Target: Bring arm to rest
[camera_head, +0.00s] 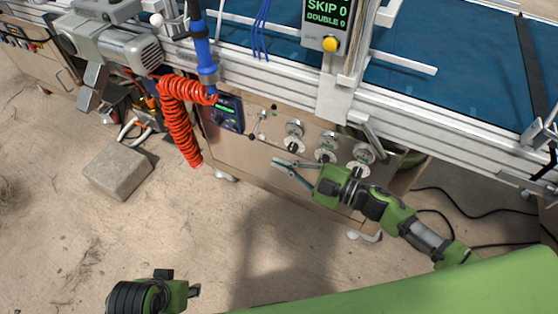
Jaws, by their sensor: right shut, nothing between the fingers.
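My right arm, green and black, comes in from the lower right. Its gripper (280,164) is shut and empty, in front of the seeder's wooden front panel (254,149). The fingers point left, just below and left of a row of round metal knobs (326,146) on that panel. I cannot tell whether the fingertips touch the panel. Part of my left arm shows at the bottom left, black and green, over the floor. Its gripper is not in view.
A blue belt (430,75) runs along the seeder behind a metal rail. A red coiled hose (180,125) hangs left of a small blue control box (227,113). A concrete block (117,171) lies on the floor. Black cables (455,203) lie right. The lower-left floor is mostly clear.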

